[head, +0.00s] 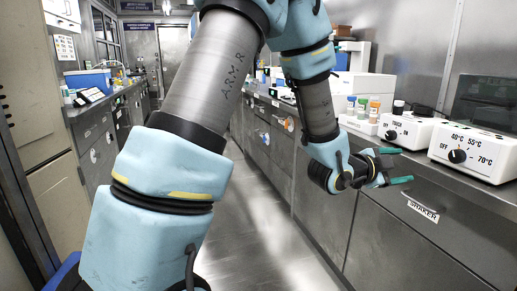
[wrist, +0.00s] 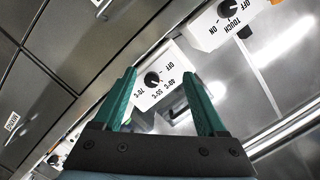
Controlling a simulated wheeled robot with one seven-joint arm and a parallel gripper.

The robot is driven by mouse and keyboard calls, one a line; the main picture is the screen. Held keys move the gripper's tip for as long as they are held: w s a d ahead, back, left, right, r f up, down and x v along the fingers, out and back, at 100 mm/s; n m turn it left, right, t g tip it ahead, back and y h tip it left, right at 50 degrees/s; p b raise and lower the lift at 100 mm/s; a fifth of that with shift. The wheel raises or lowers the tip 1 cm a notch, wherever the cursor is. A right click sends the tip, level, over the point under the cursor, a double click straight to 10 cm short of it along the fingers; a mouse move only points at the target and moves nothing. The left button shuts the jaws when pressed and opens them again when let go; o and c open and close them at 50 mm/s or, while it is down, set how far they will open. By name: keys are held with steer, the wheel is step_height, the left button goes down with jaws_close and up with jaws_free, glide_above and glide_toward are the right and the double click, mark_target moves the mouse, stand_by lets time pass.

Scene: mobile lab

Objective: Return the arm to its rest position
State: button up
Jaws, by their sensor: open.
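My arm crosses the middle of the head view, with blue padding on its links and a bare metal section. It bends over at the top and comes down on the right. My gripper (head: 398,165) is in front of the right-hand counter's edge, pointing right. Its two green fingers are apart, with nothing between them. In the wrist view, my gripper (wrist: 163,95) shows the same two green fingers spread open, with the white heater box (wrist: 165,82) beyond them.
The right counter carries the heater box (head: 478,150) with a temperature dial, another dial box (head: 408,130) and several small bottles (head: 362,106). Drawers marked "SHAKER" (head: 423,210) are below. A left counter (head: 100,103) holds a blue box (head: 88,80). The aisle floor (head: 262,225) between is clear.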

steer(key=w+a+f+n+y, duration=0.2)
steer(key=w+a+n+y, duration=0.15)
steer(key=a, duration=0.55)
steer(key=w+a+f+n+t+y, duration=0.1)
steer(key=w+a+f+n+y, duration=0.25)
steer(key=a, duration=0.55)
steer(key=w+a+f+n+y, duration=0.2)
steer(key=a+n+y, duration=0.25)
steer(key=a, duration=0.45)
steer(key=s+a+f+n+g+y, duration=0.1)
steer(key=s+a+n+g+y, duration=0.1)
steer(key=s+a+n, duration=0.55)
steer(key=s+a+n+g+y, duration=0.2)
steer(key=s+a+n+g, duration=0.15)
steer(key=a, duration=0.65)
step_height(320, 180, up, 19)
steer(key=s+p, duration=0.1)
steer(key=p, duration=1.8)
steer(key=shift+s+a, duration=0.15)
steer(key=shift+a, duration=0.05)
